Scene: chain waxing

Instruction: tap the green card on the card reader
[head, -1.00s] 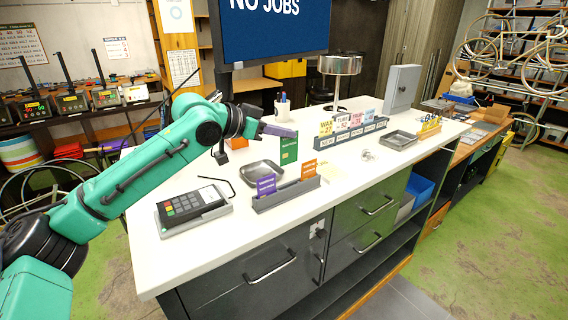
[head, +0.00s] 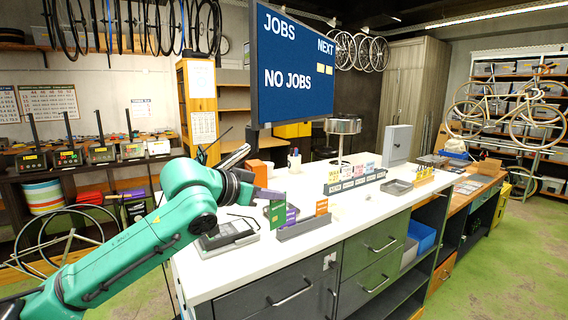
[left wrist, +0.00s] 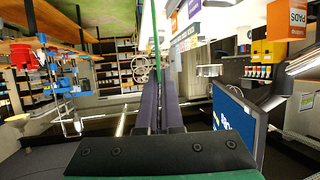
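The green card (head: 277,214) is upright in my left gripper (head: 274,194), which is shut on its top edge. In the left wrist view the green card (left wrist: 156,35) shows edge-on as a thin green strip between the fingers (left wrist: 160,105). My right gripper is not in view.
A grey card holder (head: 304,228) with purple (head: 291,214) and orange (head: 321,207) cards stands just right of the green card. A labelled rack (head: 355,182) and a grey tray (head: 397,187) stand farther right. A large screen (head: 292,65) rises behind the counter (head: 240,270).

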